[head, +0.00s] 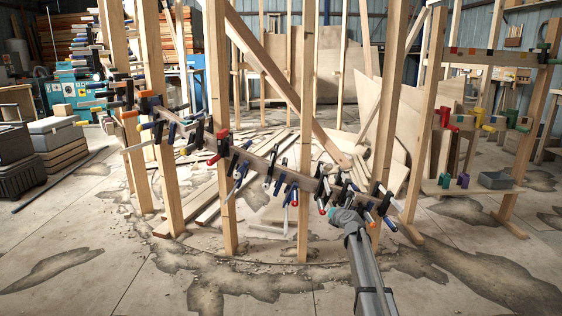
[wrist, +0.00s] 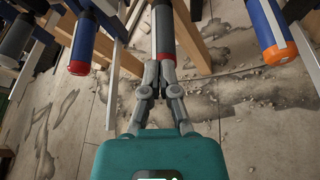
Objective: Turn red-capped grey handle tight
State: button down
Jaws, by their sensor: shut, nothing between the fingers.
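A grey handle (wrist: 162,32) with a red cap on its near end hangs at top centre in the wrist view. My gripper (wrist: 161,68) is shut and empty, its two fingertips close together at the red-capped end. I cannot tell whether the tips touch the cap. In the head view my gripper (head: 335,212) is at the right part of the curved wooden stringer (head: 262,165), among several clamps. The grey handle cannot be told apart clearly there.
In the wrist view, a blue handle with a red cap (wrist: 82,45) hangs left and a blue handle with an orange cap (wrist: 270,35) hangs right. Wooden posts (head: 306,150) stand around the stringer. A clamp rack (head: 470,185) stands at right. Cracked floor (head: 290,290) is open in front.

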jog(key=shift+w+r, duration=0.1)
jog(key=shift+w, duration=0.6)
jog(key=shift+a+f+b, duration=0.3)
jog(key=shift+f+b, duration=0.15)
dwell(1.1)
jog(key=shift+d+f, duration=0.1)
jog(key=shift+d, duration=0.1)
dwell(0.6)
jog(key=shift+d+r, duration=0.25)
jog(key=shift+d, duration=0.05)
dwell(0.6)
jog(key=s, duration=0.4)
jog(key=s+f, duration=0.1)
jog(key=s, duration=0.1)
jog(key=shift+d, duration=0.1)
jog(key=shift+s+r, duration=0.1)
jog(key=shift+r, duration=0.05)
dwell(0.5)
jog(key=shift+s+a+r, duration=0.1)
jog(key=shift+s+a, duration=0.1)
jog(key=shift+s, duration=0.2)
